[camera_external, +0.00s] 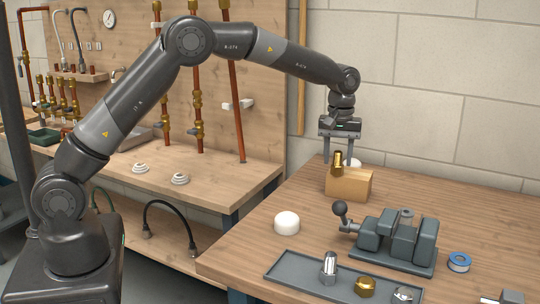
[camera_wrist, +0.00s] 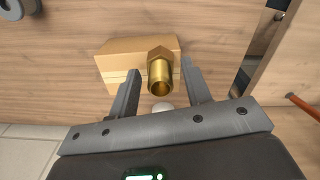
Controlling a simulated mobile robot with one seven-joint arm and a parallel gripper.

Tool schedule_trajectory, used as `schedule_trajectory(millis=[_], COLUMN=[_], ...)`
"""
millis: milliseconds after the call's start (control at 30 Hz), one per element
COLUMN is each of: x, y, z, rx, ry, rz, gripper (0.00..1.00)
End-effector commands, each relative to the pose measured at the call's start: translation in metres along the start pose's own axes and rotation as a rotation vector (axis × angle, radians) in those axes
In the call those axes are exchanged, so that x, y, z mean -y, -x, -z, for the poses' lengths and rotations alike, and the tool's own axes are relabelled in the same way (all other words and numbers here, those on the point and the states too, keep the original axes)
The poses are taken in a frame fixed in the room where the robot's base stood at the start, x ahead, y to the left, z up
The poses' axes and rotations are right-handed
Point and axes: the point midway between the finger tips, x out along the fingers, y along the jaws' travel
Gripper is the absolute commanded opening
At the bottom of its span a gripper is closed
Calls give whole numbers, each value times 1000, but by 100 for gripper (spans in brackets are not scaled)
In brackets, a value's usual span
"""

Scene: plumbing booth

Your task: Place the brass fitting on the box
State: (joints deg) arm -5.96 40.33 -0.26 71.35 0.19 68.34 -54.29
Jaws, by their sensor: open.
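The brass fitting (camera_external: 338,163) is a gold-coloured tube with a hex collar. It stands about upright and appears to rest on top of the wooden box (camera_external: 350,188), near its left end. In the wrist view the fitting (camera_wrist: 160,73) shows in front of the box (camera_wrist: 117,62), its open end facing the camera. My gripper (camera_external: 340,151) is above the box, pointing down. Its fingers (camera_wrist: 161,82) are open, one on each side of the fitting, with visible gaps. The fitting's contact with the box is partly hidden in the wrist view.
A grey vise (camera_external: 398,243) stands in front of the box. A white dome (camera_external: 287,222) is at front left. A grey tray (camera_external: 300,275) holds metal parts, including a brass nut (camera_external: 365,286). A blue tape roll (camera_external: 459,261) lies right. Another white piece (camera_wrist: 163,106) is behind the box.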

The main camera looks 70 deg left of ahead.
Motion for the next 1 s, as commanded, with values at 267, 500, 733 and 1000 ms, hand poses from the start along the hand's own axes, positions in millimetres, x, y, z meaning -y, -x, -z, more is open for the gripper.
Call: schedule_trajectory(millis=[267, 500, 733, 1000], x=[-1, -1, 0, 20], y=[36, 88, 118, 152], z=[0, 0, 0, -19], rx=[-3, -3, -2, -21], ry=[-1, -1, 0, -72], rz=[-4, -2, -2, -32], gripper=[44, 44, 44, 44])
